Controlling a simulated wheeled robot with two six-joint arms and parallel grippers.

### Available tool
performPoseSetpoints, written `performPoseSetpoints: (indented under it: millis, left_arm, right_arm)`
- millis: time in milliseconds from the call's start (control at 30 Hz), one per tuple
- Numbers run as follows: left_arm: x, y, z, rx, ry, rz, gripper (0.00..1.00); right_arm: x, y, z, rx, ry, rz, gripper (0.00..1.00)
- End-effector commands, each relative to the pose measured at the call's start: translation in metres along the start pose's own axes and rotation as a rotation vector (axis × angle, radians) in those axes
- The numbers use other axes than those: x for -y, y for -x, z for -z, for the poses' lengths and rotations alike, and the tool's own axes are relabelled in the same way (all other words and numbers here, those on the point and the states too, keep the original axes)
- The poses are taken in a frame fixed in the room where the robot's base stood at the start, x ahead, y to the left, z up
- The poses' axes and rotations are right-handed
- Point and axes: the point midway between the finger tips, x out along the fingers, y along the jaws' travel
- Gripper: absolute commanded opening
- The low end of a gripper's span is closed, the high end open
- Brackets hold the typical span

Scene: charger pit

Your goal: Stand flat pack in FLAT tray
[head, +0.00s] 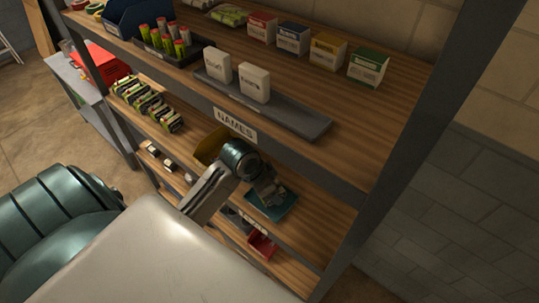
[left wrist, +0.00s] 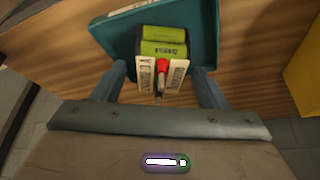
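A green battery pack (left wrist: 163,50) with pale labelled side plates and a red-tipped lead shows in the left wrist view. It is at a teal tray (left wrist: 205,28), which also shows on the lower shelf in the head view (head: 286,205). My left gripper (head: 268,190) reaches down over this tray and hides the pack there. In the left wrist view its fingers (left wrist: 160,75) are apart, one on each side of the pack, with narrow gaps visible. I cannot read which tray is marked FLAT. My right gripper is not in view.
A red tray (head: 262,246) and a yellow tray (head: 209,148) are near the teal one. Several packs (head: 148,104) stand in a row at left. A dark post (head: 410,140) bounds the right.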

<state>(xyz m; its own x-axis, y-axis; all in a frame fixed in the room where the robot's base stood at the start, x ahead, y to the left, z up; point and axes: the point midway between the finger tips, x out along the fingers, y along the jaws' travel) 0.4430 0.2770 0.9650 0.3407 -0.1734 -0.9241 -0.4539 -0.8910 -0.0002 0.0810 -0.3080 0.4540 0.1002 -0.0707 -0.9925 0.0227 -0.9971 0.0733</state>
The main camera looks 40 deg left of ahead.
Motion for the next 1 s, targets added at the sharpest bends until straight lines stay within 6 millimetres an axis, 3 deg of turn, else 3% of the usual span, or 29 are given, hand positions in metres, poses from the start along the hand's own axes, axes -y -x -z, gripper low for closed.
performPoseSetpoints:
  millis: [267,700,1000]
  left_arm:
    - [0.001,0.004,0.001,0.0,-0.001,0.001,0.67]
    - [0.001,0.067,0.001,-0.002,-0.003,0.003,0.67]
    - [0.0,0.077,0.001,0.0,0.0,0.0,0.67]
  right_arm:
    - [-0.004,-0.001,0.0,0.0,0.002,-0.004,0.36]
    - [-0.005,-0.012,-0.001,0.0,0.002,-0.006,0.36]
    - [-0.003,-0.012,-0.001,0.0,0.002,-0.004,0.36]
